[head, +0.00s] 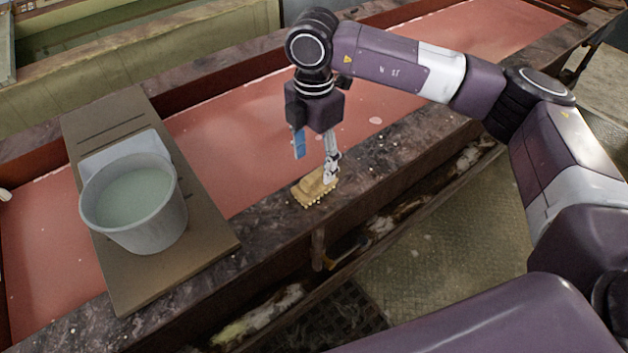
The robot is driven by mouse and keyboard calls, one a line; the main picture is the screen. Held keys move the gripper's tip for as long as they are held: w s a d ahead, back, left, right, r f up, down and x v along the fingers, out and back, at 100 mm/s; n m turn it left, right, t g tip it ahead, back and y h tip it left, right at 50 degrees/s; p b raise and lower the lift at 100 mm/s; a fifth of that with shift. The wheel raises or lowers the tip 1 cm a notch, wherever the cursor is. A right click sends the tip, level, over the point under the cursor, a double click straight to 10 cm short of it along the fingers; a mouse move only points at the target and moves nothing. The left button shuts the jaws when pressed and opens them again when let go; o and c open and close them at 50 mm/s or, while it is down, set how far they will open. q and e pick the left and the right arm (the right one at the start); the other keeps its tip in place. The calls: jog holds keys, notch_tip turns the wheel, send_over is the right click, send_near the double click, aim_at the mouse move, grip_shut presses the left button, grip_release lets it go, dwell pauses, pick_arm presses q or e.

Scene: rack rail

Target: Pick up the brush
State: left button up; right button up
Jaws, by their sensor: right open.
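A tan brush (309,190) with pale bristles along its lower edge lies on the dark stone rim of a long trough. My right gripper (328,180) points down at the brush from above. It is open, and its visible finger reaches the brush's right end; I cannot tell whether it touches. My left gripper is not in view.
A grey bucket (145,225) of pale liquid stands on a brown board (205,235) across the trough, left of the brush. The trough (235,150) holds reddish liquid. A hammer-like tool (345,252) shows below the rim. The rim right of the brush (415,142) is clear.

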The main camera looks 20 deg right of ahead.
aim_at(315, 174)
jog(key=f+p, duration=0.1)
jog(key=f, duration=0.2)
jog(key=f+p, duration=0.1)
jog(key=f, duration=0.1)
jog(key=shift+s+f+p, duration=0.1)
jog(key=shift+s+p, duration=0.2)
jog(key=shift+p, duration=0.05)
jog(key=shift+f, duration=0.35)
jog(key=shift+c, duration=0.7)
jog(key=c, duration=1.2)
jog(key=shift+r, duration=0.1)
jog(key=shift+r, duration=0.45)
notch_tip(315, 174, up, 19)
jog(key=b, duration=0.5)
